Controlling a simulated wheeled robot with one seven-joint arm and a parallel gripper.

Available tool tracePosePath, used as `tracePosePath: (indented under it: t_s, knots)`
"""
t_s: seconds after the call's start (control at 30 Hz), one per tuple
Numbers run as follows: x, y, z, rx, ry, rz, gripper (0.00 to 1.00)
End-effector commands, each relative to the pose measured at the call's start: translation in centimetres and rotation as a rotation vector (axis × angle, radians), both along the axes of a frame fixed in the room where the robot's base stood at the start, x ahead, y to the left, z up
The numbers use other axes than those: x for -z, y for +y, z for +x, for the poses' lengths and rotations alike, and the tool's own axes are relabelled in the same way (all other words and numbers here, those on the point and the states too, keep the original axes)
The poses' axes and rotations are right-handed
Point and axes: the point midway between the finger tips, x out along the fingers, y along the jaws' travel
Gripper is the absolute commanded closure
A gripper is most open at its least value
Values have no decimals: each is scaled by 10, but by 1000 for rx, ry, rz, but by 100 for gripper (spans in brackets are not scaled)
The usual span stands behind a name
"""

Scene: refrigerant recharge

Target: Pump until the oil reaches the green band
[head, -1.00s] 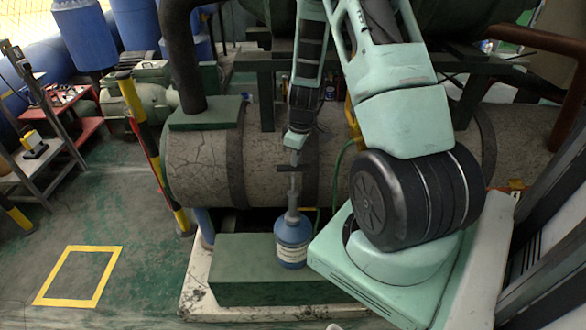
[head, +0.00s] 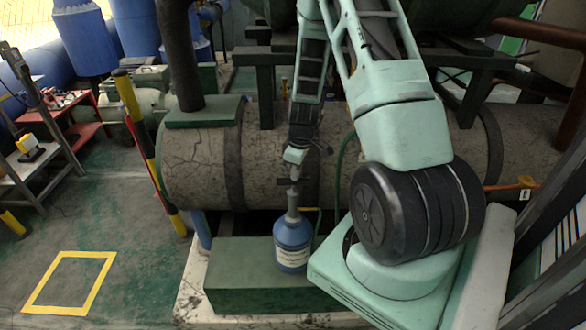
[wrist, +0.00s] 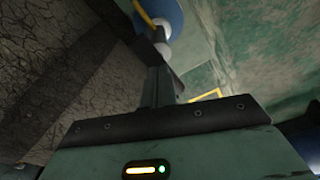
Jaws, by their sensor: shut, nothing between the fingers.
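The blue pump bottle (head: 292,247) with a pale label stands on a green block in the head view. Its grey neck and short rod rise to a dark crossbar handle (head: 286,182). My gripper (head: 294,176) is shut, pointing down right above the handle, apparently pressing on it from above. In the wrist view my gripper (wrist: 160,75) is shut and empty, with part of the blue bottle (wrist: 172,12) beyond the fingertips. I cannot make out an oil level or a green band in either view.
The green block (head: 235,270) sits on a pale base. A large cracked grey cylinder (head: 200,165) lies behind the bottle. A yellow hose (wrist: 143,12) runs by the bottle. A yellow floor square (head: 100,285) lies at left on open floor.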

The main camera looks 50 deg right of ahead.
Motion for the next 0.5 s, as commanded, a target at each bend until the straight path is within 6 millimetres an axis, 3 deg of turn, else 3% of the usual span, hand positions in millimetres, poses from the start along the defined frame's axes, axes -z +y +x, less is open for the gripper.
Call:
tracePosePath:
  t_s: [0.17,0.5]
  knots:
    - [-2,0,-2,1,1,1,100]
    - [-12,-10,-30,3,1,0,100]
